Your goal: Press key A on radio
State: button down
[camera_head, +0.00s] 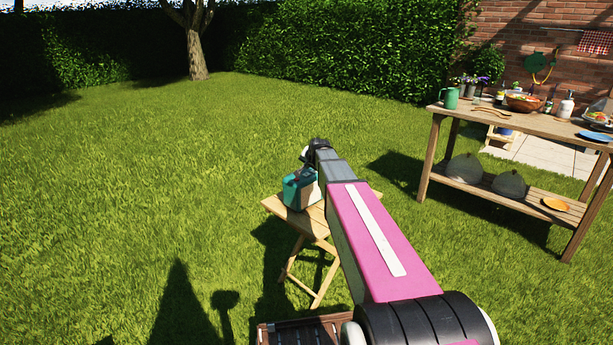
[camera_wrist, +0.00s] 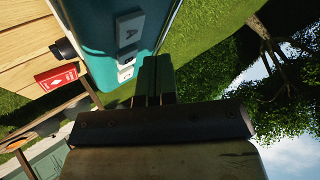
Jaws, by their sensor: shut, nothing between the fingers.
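The teal radio (camera_head: 297,190) stands on a small wooden folding table (camera_head: 275,205), partly covered by my arm in the head view. I cannot tell whether the fingertips touch the radio.
A black knob-like part (camera_wrist: 64,48) and a red label (camera_wrist: 56,76) show beside the radio. A long wooden table (camera_head: 432,108) with dishes and bottles stands to the right by a brick wall. Open lawn (camera_head: 130,180) lies to the left, with a hedge (camera_head: 340,50) behind.

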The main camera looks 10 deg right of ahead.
aim_at(308, 174)
jog(key=shift+r, duration=2.05)
jog(key=shift+s, duration=0.1)
